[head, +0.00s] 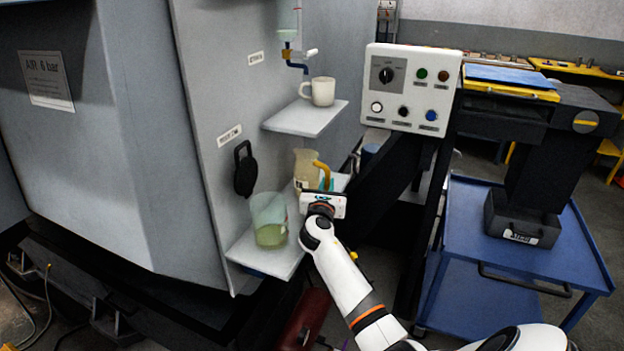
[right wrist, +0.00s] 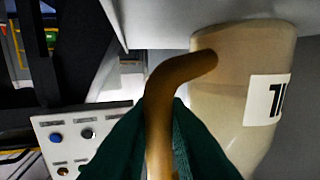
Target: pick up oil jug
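The oil jug (head: 305,166), cream with a curved ochre handle, is at the back of the lower white shelf (head: 262,256). In the right wrist view, the jug's pale body (right wrist: 235,95) with part of a black-on-white label is at the right, base toward the top of the picture. My right gripper (head: 325,192) is at its handle. In the right wrist view, the dark green fingers (right wrist: 163,112) lie close against both sides of the handle and look shut on it. The jug seems upright at the shelf; any gap under it is hard to tell. My left gripper is out of view.
A clear beaker with greenish liquid (head: 268,222) stands in front of the jug on the same shelf. A white mug (head: 319,91) sits on the upper shelf (head: 298,121), above. A control panel (head: 411,88) and a blue cart (head: 535,262) are to the right.

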